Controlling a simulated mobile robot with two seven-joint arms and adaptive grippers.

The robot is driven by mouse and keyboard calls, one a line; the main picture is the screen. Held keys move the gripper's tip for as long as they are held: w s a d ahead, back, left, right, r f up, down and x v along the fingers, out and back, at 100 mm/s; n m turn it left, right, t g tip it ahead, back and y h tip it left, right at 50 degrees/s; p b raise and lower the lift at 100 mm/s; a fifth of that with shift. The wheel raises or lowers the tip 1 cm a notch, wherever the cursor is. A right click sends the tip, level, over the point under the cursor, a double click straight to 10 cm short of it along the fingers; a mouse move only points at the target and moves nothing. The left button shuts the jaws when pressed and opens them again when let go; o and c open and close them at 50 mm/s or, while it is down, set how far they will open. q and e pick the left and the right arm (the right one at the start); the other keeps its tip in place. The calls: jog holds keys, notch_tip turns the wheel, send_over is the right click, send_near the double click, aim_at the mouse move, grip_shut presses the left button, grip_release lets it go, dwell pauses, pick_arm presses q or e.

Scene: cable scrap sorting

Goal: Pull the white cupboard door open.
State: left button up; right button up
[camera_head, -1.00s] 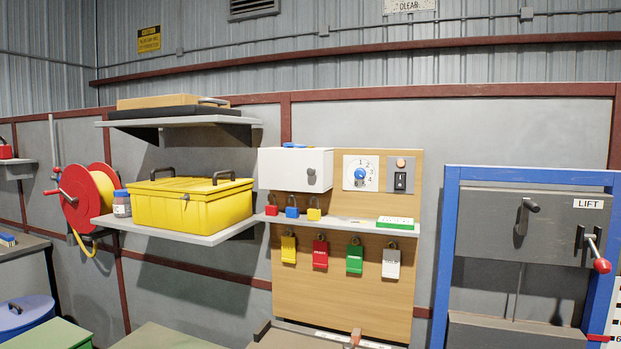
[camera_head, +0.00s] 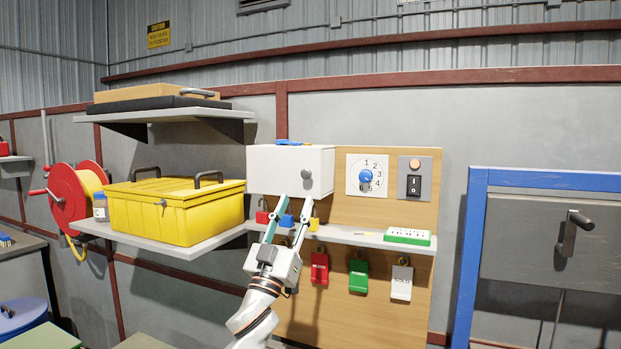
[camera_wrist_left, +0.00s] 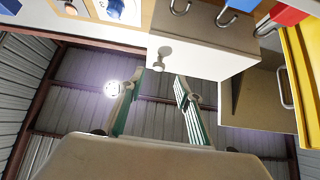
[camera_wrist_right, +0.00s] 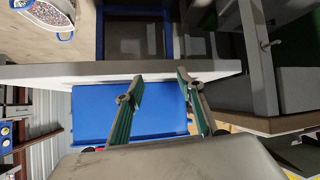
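The white cupboard (camera_head: 272,169) hangs on the wooden board, and its door looks shut. Its dark knob (camera_head: 306,174) is near the right side of the front. My left gripper (camera_head: 296,199) is open and empty, just below the front of the cupboard, with its fingers pointing up towards it. In the left wrist view the cupboard (camera_wrist_left: 212,48) and its knob (camera_wrist_left: 160,58) lie beyond the open fingertips (camera_wrist_left: 158,78), apart from them. My right gripper (camera_wrist_right: 160,82) is open and empty in its own wrist view and out of the head view.
A shelf (camera_head: 350,234) with small padlocks and a green-and-white box (camera_head: 407,237) runs under the cupboard. Lockout tags (camera_head: 358,276) hang below. A yellow toolbox (camera_head: 172,208) stands on a shelf to the left. A dial (camera_head: 367,177) and switch (camera_head: 414,186) sit right of the cupboard.

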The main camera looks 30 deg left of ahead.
aim_at(305, 176)
pick_arm(q)
jog(key=x, duration=0.7)
jog(key=shift+s+r+p, duration=0.25)
jog(key=shift+s+p, duration=0.05)
jog(key=shift+p, duration=0.05)
jog(key=shift+w+r, duration=0.4)
jog(key=shift+w, duration=0.1)
grip_shut()
